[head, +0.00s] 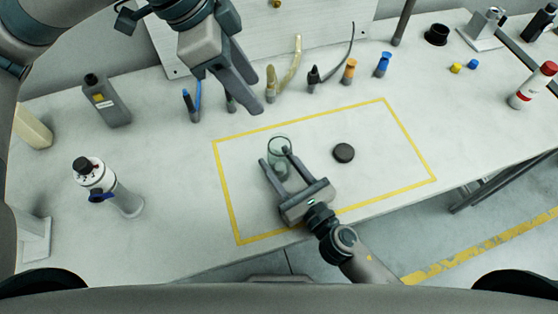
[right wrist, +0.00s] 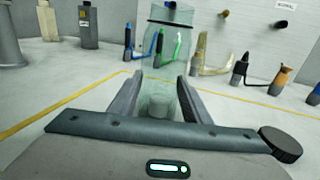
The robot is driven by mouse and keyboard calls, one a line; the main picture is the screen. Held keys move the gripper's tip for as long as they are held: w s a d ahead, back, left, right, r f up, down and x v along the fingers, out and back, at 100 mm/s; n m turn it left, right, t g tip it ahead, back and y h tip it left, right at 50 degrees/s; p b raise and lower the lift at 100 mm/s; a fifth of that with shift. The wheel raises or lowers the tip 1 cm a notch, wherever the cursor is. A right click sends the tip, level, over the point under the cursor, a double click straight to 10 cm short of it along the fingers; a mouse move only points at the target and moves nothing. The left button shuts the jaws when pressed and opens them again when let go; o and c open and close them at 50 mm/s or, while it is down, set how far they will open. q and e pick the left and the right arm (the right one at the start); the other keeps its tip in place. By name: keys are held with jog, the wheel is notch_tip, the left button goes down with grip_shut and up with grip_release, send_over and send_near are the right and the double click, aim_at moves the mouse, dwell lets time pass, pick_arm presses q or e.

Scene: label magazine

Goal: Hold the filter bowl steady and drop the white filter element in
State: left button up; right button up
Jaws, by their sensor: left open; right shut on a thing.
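The filter bowl (head: 279,146) is a clear, greenish glass cylinder inside the yellow outline. It stands upright in the right wrist view (right wrist: 168,60). My right gripper (head: 276,158) is shut on it, with a finger on each side. A short pale cylinder (right wrist: 158,104) shows through the glass low in the bowl; I cannot tell whether it is the white filter element or part of the bowl. No separate white filter element is clearly visible. My left gripper (head: 252,95) is open and empty above the back of the table, behind and left of the bowl.
A black round cap (head: 343,152) lies right of the bowl. Several coloured tools and hooks (head: 293,65) stand along the back. A white unit with a black knob (head: 95,173) and a grey bottle (head: 106,103) stand left. The yellow-outlined area is otherwise clear.

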jog(key=o, duration=1.2)
jog(key=shift+s+d, duration=0.1)
jog(key=shift+v, duration=5.9)
